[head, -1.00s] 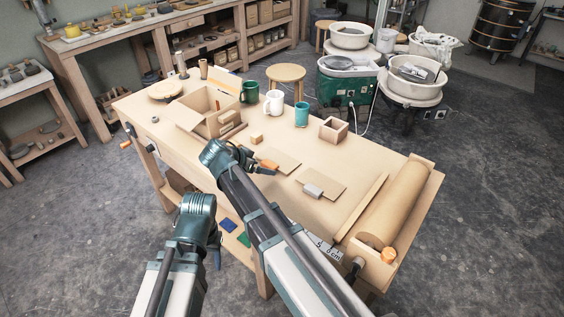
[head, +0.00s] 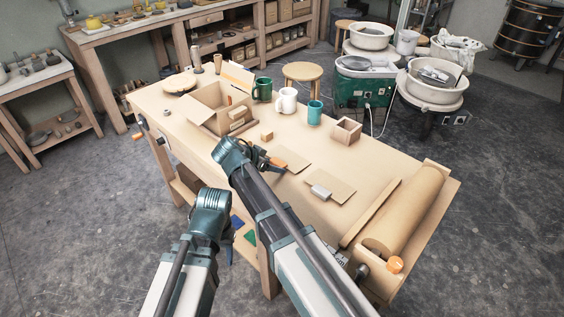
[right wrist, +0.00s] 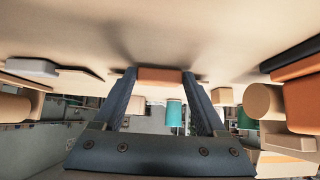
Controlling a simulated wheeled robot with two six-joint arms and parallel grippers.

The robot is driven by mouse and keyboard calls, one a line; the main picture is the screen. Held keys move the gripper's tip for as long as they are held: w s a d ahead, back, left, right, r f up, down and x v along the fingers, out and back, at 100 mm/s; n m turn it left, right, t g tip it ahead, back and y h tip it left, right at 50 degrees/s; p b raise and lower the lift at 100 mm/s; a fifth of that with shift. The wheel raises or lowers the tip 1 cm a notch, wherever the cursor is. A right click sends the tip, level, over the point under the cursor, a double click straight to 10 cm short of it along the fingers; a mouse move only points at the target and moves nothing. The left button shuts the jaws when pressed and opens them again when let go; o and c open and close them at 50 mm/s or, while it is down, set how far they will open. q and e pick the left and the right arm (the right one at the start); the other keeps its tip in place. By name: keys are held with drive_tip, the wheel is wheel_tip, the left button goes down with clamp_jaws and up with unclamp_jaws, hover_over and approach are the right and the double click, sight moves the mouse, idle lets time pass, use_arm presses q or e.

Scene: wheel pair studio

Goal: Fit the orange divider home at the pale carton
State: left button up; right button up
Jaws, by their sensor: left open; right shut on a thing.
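The orange divider (head: 294,157) is a flat tan panel with an orange grip block (head: 279,164); it lies at the table's near middle. My right gripper (head: 267,161) is at the block. In the right wrist view the orange block (right wrist: 160,78) sits between both fingers, which are shut on it. The pale carton (head: 211,118) stands open-topped at the left of the table, apart from the divider; its inside is mostly hidden. My left gripper (head: 228,252) hangs in front of the table, open and empty; its fingers show only small and dark.
A panel with a grey grip (head: 320,191) lies right of the divider. A small wooden cube (head: 267,135), a small open box (head: 346,130) and green, white and teal mugs (head: 315,112) stand behind. A paper roll (head: 405,212) is at the right end.

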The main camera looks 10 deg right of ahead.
drive_tip(key=shift+r, duration=0.1)
wheel_tip(320, 180, up, 10)
drive_tip(key=p, duration=1)
drive_tip(key=o, duration=0.8)
drive_tip(key=c, duration=0.9)
drive_tip(key=shift+o, duration=0.2)
